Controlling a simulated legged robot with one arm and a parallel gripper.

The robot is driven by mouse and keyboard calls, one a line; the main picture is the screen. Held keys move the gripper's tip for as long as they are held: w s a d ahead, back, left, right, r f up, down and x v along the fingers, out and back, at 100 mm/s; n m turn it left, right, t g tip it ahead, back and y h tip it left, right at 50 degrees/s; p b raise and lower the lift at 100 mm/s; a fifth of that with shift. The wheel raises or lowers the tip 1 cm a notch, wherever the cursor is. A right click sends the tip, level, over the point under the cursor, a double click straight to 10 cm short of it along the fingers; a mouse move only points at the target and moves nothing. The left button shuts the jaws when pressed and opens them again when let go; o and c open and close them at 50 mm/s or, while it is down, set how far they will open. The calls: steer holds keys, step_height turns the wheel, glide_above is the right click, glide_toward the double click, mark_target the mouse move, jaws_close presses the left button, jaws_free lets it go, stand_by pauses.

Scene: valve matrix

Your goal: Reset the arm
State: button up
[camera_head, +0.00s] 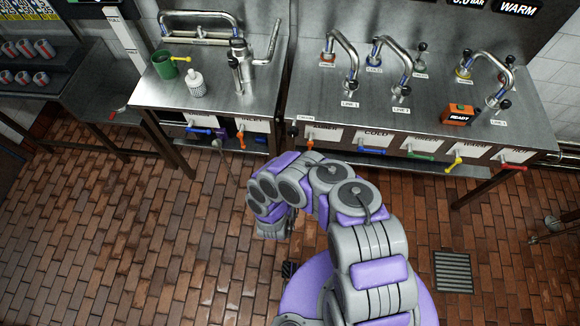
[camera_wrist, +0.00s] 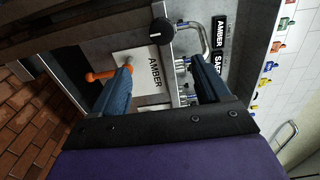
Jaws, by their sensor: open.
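My purple and grey arm (camera_head: 365,250) is bent over the brick floor in front of the right steel bench. In the wrist view my gripper (camera_wrist: 163,78) is open, with its two blue-grey fingers apart and nothing held between them. A white AMBER sign (camera_wrist: 150,78) shows beyond and between the fingers. An orange valve handle (camera_wrist: 98,75) lies by the left finger, partly hidden; I cannot tell whether they touch. In the head view the fingers are hard to make out, and an orange handle (camera_head: 310,143) hangs below the right bench's front left.
The right bench (camera_head: 420,110) has curved pipes, blue, green, yellow and red front handles, and an orange READY box (camera_head: 458,115). Brick floor lies clear at left.

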steer(key=shift+s, duration=0.35)
steer(key=shift+w, duration=0.15)
